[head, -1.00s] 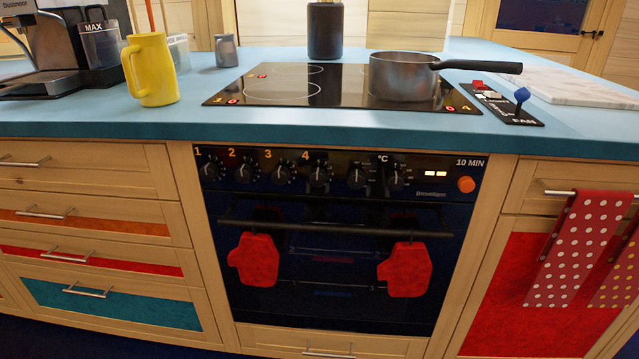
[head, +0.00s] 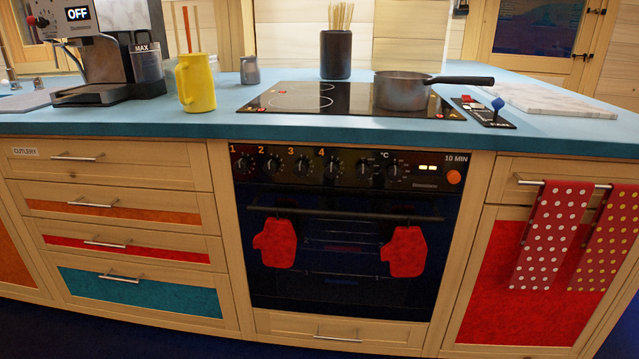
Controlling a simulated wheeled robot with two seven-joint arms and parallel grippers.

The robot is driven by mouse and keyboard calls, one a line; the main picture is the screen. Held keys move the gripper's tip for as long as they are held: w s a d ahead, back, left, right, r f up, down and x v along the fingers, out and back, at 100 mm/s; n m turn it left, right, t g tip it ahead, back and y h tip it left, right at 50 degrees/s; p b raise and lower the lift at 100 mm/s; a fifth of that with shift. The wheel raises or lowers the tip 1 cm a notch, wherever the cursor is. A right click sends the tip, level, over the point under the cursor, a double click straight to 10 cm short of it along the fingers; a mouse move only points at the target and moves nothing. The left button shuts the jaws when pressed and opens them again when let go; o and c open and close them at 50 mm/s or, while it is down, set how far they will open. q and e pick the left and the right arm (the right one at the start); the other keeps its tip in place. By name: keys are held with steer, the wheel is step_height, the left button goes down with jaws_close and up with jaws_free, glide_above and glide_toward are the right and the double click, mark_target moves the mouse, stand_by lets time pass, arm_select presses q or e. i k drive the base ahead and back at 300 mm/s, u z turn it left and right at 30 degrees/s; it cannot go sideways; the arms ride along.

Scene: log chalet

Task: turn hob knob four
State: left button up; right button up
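Hob knob four (head: 332,168) is a black round knob on the oven's dark front panel, under the orange number 4. It is the fourth from the left in the row, with knobs one (head: 243,162), two (head: 272,164) and three (head: 302,166) to its left. Two more knobs sit to its right under a °C mark. The black glass hob (head: 345,97) lies in the counter above, with a grey saucepan (head: 402,92) on its right part. Neither of my grippers is in the head view.
Two red oven mitts (head: 405,252) hang from the oven handle (head: 340,213) below the knobs. A yellow jug (head: 196,84) and a coffee machine (head: 100,55) stand at the left. Spotted towels (head: 549,235) hang at the right. The space before the panel looks clear.

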mark_target(330, 169)
steer(key=u, duration=1.85)
steer(key=i, duration=1.1)
steer(key=z, duration=0.25)
